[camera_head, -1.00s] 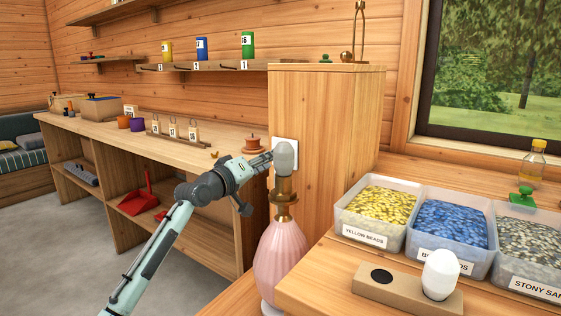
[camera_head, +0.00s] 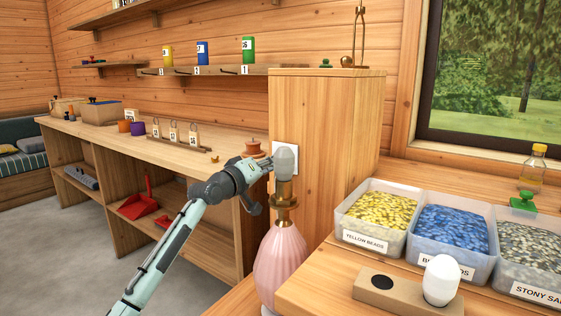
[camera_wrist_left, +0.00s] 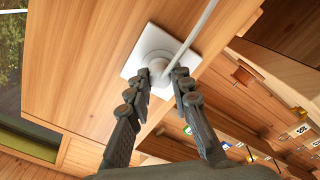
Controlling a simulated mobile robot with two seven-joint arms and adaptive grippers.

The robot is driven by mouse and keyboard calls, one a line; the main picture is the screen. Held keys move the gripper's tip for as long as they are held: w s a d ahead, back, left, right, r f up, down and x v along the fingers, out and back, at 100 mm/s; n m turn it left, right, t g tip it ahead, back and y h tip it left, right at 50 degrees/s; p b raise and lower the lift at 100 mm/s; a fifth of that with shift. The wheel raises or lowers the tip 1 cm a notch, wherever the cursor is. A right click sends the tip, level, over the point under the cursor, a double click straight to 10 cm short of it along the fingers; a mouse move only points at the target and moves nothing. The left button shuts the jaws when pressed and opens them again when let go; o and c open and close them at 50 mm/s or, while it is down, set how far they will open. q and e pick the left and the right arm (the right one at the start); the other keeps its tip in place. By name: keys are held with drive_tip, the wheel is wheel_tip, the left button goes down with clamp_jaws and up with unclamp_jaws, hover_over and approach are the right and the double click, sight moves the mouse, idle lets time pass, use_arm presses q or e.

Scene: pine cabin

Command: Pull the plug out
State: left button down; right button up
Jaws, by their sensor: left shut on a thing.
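A white socket plate (camera_wrist_left: 136,72) is on the side of a wooden cabinet in the left wrist view. A white round plug (camera_wrist_left: 158,68) with a pale cord (camera_wrist_left: 203,25) sits at its middle, seemingly against the plate. My left gripper (camera_wrist_left: 163,83) has its dark fingers on either side of the plug, shut on it. In the head view the plate (camera_head: 287,152) shows partly behind a lamp's bulb. My left gripper (camera_head: 267,163) reaches it from the left, and the plug is hidden there. My right gripper is not in view.
A pink lamp (camera_head: 281,255) with a grey-white bulb (camera_head: 286,162) stands close in front of the plate, beside my left gripper. Bead tubs (camera_head: 376,222) and a wooden block with a white bulb (camera_head: 441,280) fill the right. A long bench (camera_head: 100,133) runs behind my arm.

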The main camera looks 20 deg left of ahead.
use_arm(q)
drive_tip(key=p+v, duration=0.2)
drive_tip(key=v, duration=0.2)
drive_tip(key=shift+s, duration=0.1)
idle(0.5)
